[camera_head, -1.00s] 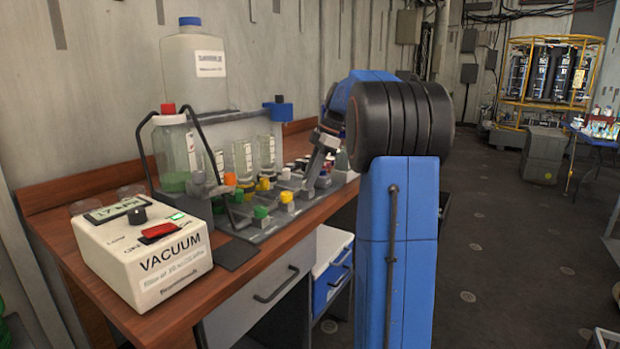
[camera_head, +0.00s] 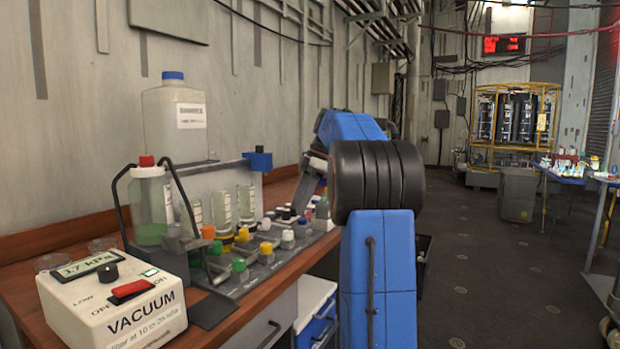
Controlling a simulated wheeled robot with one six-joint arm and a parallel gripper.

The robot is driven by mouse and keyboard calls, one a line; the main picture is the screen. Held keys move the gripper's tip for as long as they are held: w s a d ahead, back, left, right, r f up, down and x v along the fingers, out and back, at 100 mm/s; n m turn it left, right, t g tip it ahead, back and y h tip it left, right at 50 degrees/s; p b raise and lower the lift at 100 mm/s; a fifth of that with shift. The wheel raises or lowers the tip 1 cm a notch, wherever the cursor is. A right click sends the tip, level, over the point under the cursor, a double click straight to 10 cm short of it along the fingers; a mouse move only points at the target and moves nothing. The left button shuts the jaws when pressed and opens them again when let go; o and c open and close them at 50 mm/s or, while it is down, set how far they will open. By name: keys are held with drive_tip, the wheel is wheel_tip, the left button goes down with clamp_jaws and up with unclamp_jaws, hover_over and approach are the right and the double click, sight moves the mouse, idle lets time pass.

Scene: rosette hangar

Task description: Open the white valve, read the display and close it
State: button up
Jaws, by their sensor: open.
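A white knob (camera_head: 287,236) stands in the row of coloured knobs on the grey manifold, beside a yellow knob (camera_head: 265,248) and a green knob (camera_head: 239,265). Other pale knobs stand farther along, too small to tell apart. My gripper (camera_head: 297,207) is open over the far part of the manifold, partly hidden by my blue arm; I cannot tell whether it touches a knob. The white vacuum box (camera_head: 140,318) has a small display (camera_head: 85,266) reading 17 kPa. A red lit display (camera_head: 503,45) hangs on the far wall, its digits too small to read.
A large white jug (camera_head: 175,120) and a bottle with a red cap (camera_head: 150,205) stand behind the knobs on the wooden bench (camera_head: 25,245). A yellow-framed rack (camera_head: 515,120) and a blue table (camera_head: 565,177) are far right. The floor (camera_head: 480,260) between is open.

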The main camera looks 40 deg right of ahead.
drive_tip(key=v, duration=0.9)
idle(0.3)
drive_tip(key=s+a+f+m+h, duration=0.1)
drive_tip(key=s+a+f+m, duration=0.4)
drive_tip(key=a, duration=0.7)
drive_tip(key=s+a+f+m+h, duration=0.2)
drive_tip(key=s+a+f, duration=0.3)
drive_tip(key=a, duration=0.6)
drive_tip(key=s+a+f+m+t, duration=0.1)
drive_tip(key=s+a+f+m, duration=0.1)
drive_tip(key=s+f, duration=0.4)
drive_tip(key=s+a+f+m+t, duration=0.1)
drive_tip(key=s+a+f+m, duration=0.1)
drive_tip(key=s+a+f, duration=0.3)
drive_tip(key=s+a+f+m+t+h, duration=0.1)
drive_tip(key=s+a+f+m, duration=0.1)
drive_tip(key=s+f, duration=0.7)
drive_tip(key=shift+a+f, duration=0.8)
drive_tip(key=shift+f, duration=0.15)
drive_tip(key=shift+s, duration=0.1)
